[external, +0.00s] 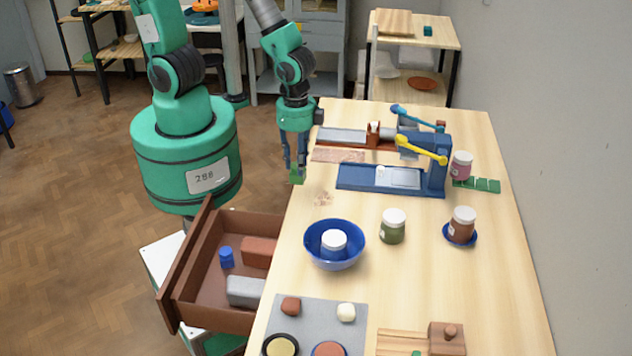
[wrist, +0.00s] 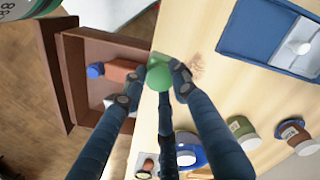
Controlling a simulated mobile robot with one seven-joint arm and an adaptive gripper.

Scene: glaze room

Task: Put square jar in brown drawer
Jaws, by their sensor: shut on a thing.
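My gripper (external: 297,170) points down at the left edge of the table, beyond the open drawer. It is shut on a small green piece (external: 297,178), boxy in the external view, which I take for the square jar. In the wrist view the green jar (wrist: 159,76) sits between the fingertips (wrist: 160,82), its lower part hidden. The brown drawer (external: 183,262) stands pulled out left of the table.
On the table (external: 500,280) stand a blue bowl (external: 318,255) with a white-lidded jar inside, a green jar (external: 392,230), a brown jar (external: 462,228) and a blue press with a yellow lever (external: 424,150). A grey board (external: 322,318) lies near the front. The drawer's tall front panel rises at its left.

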